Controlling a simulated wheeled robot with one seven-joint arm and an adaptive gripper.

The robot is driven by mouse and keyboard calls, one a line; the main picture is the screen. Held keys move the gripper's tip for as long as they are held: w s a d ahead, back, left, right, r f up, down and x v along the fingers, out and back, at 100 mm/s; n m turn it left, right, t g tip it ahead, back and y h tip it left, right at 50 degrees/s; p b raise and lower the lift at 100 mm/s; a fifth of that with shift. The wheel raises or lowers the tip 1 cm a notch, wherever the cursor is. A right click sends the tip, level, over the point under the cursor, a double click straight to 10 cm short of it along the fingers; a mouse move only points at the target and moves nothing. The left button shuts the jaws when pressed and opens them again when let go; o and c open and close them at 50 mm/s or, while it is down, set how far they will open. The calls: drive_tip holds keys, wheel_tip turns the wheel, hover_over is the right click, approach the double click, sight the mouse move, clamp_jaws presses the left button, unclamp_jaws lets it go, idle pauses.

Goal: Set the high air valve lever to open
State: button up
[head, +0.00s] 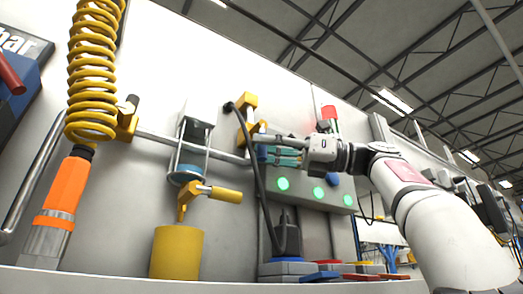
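A yellow valve (247,104) is mounted high on the pale wall panel, at the upper middle of the head view. Its yellow lower part runs down behind a black cable and my gripper, so the lever's exact angle is hard to tell. My gripper (266,153) reaches in from the right, with its teal finger pads pointing left, just below and right of this valve. I cannot tell whether it touches the lever or how wide the fingers are. A second yellow valve with a lever (226,195) stands lower left, its handle pointing right.
A grey control box (335,195) with green lights and a red beacon (329,112) are behind my gripper. A black cable (256,170) hangs beside it. A yellow cylinder (176,252), a coiled yellow hose (93,70) and an orange handle (66,187) are at left.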

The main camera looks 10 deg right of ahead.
drive_tip(key=v, duration=1.1)
idle(0.4)
